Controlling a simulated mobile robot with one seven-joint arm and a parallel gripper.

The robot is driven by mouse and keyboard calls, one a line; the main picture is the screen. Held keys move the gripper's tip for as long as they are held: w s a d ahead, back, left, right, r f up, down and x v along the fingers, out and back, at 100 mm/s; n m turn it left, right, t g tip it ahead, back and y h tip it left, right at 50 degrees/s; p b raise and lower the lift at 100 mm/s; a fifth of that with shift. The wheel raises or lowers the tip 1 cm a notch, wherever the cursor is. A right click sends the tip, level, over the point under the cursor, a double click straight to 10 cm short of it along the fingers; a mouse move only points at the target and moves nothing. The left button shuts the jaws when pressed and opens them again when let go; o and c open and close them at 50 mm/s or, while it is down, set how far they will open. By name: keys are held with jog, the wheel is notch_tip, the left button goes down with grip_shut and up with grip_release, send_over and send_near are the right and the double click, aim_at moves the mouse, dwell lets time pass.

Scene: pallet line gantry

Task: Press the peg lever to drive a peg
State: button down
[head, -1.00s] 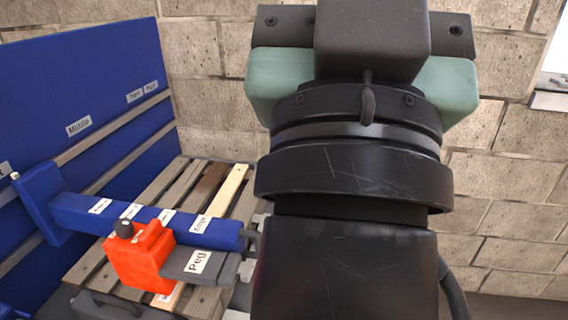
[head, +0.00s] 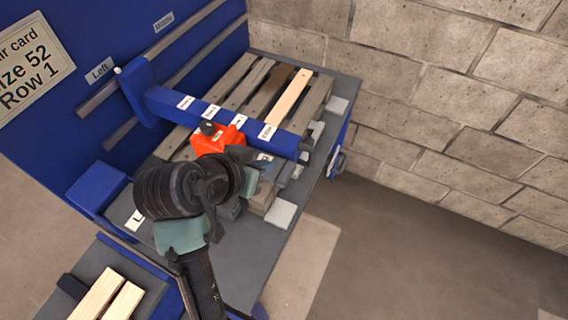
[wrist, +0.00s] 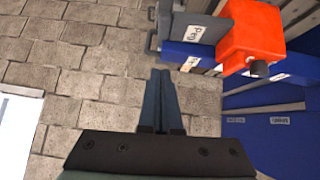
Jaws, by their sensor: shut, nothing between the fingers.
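The peg lever (wrist: 208,30) is a grey plate labelled "Peg" that sticks out from an orange-red block (wrist: 252,35). The block (head: 213,141) sits on a blue beam (head: 225,118) across a slatted pallet. In the wrist view my gripper (wrist: 160,76) is shut and empty, its fingertips below and left of the lever in the picture with a visible gap. In the head view my arm and gripper cover most of the lever and its near side. I cannot tell the height between fingertips and lever.
The wooden pallet (head: 292,96) lies on a grey bench beside a blue back panel (head: 50,130). Loose pale boards (head: 98,294) lie at the lower left. A block wall (head: 440,100) stands behind, with open floor (head: 410,235) at the right.

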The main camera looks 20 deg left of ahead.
jog(key=shift+w, duration=0.15)
jog(key=p, duration=0.2)
send_over(290, 168)
jog(key=s, duration=0.3)
jog(key=f, duration=0.6)
jog(key=shift+s+a+f, duration=0.1)
jog(key=shift+a+f, duration=0.2)
notch_tip(290, 168, down, 3)
jog(key=shift+d+f+p, duration=0.1)
jog(key=shift+f+p, duration=0.05)
jog(key=shift+p, duration=0.6)
jog(key=shift+f, duration=0.55)
